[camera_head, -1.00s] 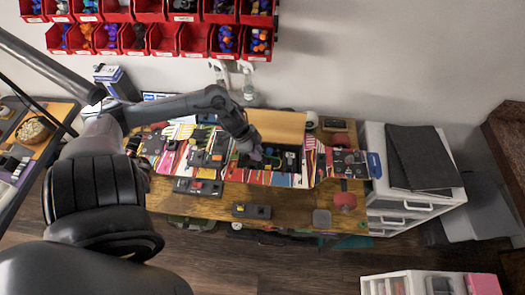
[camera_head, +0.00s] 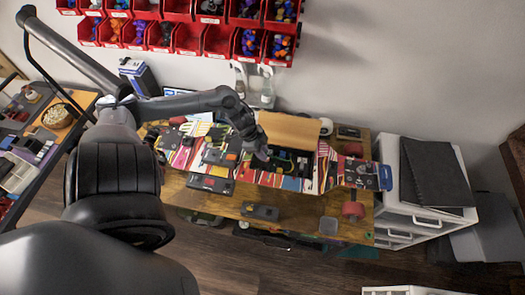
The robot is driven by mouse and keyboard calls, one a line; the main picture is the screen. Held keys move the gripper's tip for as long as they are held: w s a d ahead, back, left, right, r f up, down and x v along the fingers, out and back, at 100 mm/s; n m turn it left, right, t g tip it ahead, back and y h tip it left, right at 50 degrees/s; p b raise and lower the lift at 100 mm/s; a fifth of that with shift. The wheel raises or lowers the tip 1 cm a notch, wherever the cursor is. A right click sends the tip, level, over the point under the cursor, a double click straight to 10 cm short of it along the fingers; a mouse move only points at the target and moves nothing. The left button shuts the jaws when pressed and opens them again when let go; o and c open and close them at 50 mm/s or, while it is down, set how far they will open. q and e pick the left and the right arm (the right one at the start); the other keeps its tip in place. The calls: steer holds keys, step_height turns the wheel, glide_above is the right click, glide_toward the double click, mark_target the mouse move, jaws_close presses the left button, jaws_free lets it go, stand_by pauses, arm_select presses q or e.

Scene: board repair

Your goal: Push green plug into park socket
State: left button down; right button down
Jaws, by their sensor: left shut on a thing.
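My left gripper (camera_head: 262,155) is at the open dark box (camera_head: 288,166) in the middle of the workbench, pointing down into its left part. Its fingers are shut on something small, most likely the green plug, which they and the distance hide. A thin green line (camera_head: 279,154), perhaps a cable, shows just right of the fingers. I cannot make out the park socket, or whether the plug is in it or above it. My right gripper is not in view.
Dark modules with coloured parts stand left of the box, one with a red part (camera_head: 211,183). A small grey module (camera_head: 260,212) lies at the front edge. A brown panel (camera_head: 290,128) stands behind the box. Red bins (camera_head: 190,38) hang above. White drawers (camera_head: 402,215) stand right.

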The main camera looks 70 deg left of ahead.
arm_select(q)
steer(key=shift+f+b, duration=1.6)
steer(key=shift+f, duration=2)
steer(key=shift+f+b, duration=0.45)
steer(key=shift+f, duration=0.25)
steer(key=shift+p, duration=0.45)
steer(key=shift+f, duration=0.45)
steer(key=shift+f+p, duration=0.1)
steer(key=shift+p, duration=0.2)
stand_by(0.3)
